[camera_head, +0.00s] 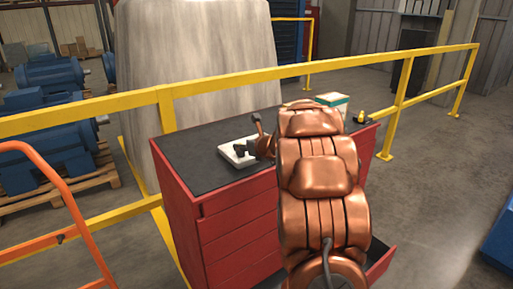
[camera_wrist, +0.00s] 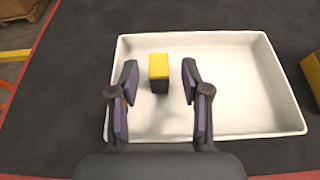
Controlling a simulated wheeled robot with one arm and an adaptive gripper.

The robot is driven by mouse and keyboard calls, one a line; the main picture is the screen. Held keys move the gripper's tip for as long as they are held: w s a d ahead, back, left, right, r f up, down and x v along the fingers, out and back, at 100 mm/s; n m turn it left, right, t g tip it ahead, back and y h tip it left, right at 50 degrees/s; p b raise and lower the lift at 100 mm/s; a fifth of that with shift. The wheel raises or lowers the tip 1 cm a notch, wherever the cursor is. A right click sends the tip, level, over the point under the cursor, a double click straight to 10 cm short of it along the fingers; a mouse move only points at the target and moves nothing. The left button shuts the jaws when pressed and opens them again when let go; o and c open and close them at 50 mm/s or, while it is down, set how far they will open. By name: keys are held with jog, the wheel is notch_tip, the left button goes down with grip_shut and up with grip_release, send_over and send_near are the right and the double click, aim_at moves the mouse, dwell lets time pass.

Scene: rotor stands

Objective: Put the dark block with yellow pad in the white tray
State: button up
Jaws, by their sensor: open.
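The white tray (camera_wrist: 225,120) lies on the dark cabinet top, and it also shows in the head view (camera_head: 228,154). The dark block with yellow pad (camera_wrist: 159,72) stands upright inside the tray, left of its middle, with the yellow pad on top. My gripper (camera_wrist: 160,82) is open above the tray, with one finger on each side of the block and a gap on both sides. In the head view my gripper (camera_head: 244,150) is small and dark over the tray, and the block cannot be made out there.
A dark, yellow-topped object (camera_wrist: 313,75) stands right of the tray, cut by the frame edge. A green and white box (camera_head: 332,99) and a small yellow item (camera_head: 360,118) are at the right end of the red cabinet (camera_head: 240,238). A yellow railing (camera_head: 230,84) runs behind.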

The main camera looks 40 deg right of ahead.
jog(key=b+v, duration=0.1)
jog(key=v, duration=0.9)
jog(key=shift+s+b, duration=0.3)
jog(key=shift+b, duration=0.05)
jog(key=shift+a+r, duration=0.1)
jog(key=a+n+g+y, duration=0.2)
jog(key=a+n+y, duration=0.3)
jog(key=a+n, duration=0.95)
jog(key=s+a+f+n+g+y, duration=0.1)
jog(key=s+a+g, duration=0.15)
jog(key=a, duration=0.35)
jog(key=s+a+f+n+g+y, duration=0.1)
jog(key=s+a+n, duration=0.1)
jog(key=s+a, duration=0.3)
jog(key=s+a+f+n+g, duration=0.1)
jog(key=s+a+f, duration=0.1)
jog(key=a, duration=0.5)
jog(key=s+a+f+n+g+h, duration=0.1)
jog(key=s+a+f+n+g, duration=0.15)
jog(key=s+n, duration=0.4)
jog(key=s+a+f+n+g+h, duration=0.1)
jog(key=s+a+f+n+g, duration=0.2)
jog(key=s, duration=0.7)
jog(key=s+d+f+n+g+h, duration=0.1)
jog(key=s+d+n+g+h, duration=0.2)
jog(key=s+n, duration=0.5)
jog(key=shift+s+d+f+n+h, duration=0.3)
jog(key=shift+s+d+h, duration=0.3)
jog(key=shift+s+d, duration=0.9)
